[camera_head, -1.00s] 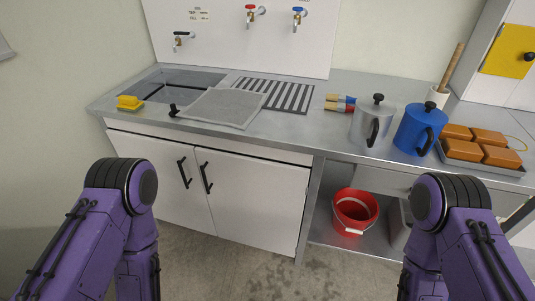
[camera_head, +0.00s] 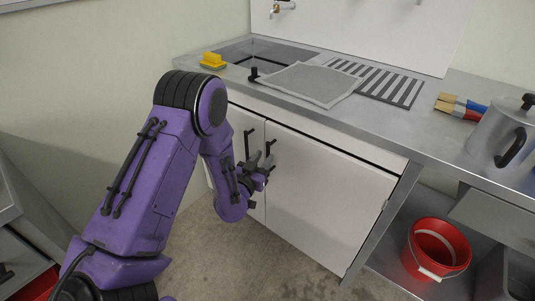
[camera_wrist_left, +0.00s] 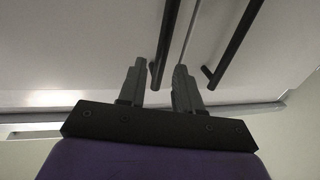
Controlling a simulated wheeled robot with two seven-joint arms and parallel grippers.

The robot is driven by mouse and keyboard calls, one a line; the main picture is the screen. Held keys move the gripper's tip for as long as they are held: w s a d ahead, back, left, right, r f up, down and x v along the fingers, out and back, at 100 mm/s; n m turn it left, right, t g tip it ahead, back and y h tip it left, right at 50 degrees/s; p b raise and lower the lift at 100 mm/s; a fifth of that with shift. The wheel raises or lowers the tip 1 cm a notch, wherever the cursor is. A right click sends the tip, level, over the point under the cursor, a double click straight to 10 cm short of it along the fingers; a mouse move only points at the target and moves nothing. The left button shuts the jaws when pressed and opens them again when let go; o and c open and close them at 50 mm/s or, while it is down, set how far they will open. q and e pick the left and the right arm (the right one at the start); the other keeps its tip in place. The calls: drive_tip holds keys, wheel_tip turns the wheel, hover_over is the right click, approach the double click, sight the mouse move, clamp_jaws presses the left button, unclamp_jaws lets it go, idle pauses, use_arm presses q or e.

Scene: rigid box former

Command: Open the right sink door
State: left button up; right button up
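The right sink door (camera_head: 325,190) is a white panel under the counter, and it is shut. Its black bar handle (camera_head: 271,147) stands near its left edge, beside the left door's handle (camera_head: 247,143). My left gripper (camera_head: 262,162) is at the lower part of the right door's handle, partly covering it. In the left wrist view, its two grey fingers (camera_wrist_left: 158,84) are apart. One black bar handle (camera_wrist_left: 167,40) reaches down to the gap between them, and another bar (camera_wrist_left: 235,45) is to the right. Contact cannot be told. My right gripper is out of view.
The sink counter (camera_head: 420,135) runs above the doors, with a yellow sponge (camera_head: 213,60), grey cloth (camera_head: 310,84) and metal pot (camera_head: 503,135) on it. A red bucket (camera_head: 436,248) stands on the lower shelf at right. Grey floor is free before the doors.

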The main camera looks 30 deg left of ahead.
sight(267, 154)
use_arm(q)
drive_tip(key=w, duration=0.4)
drive_tip(key=shift+a+f, duration=0.1)
drive_tip(key=shift+a, duration=0.2)
clamp_jaws()
drive_tip(key=shift+s, duration=0.15)
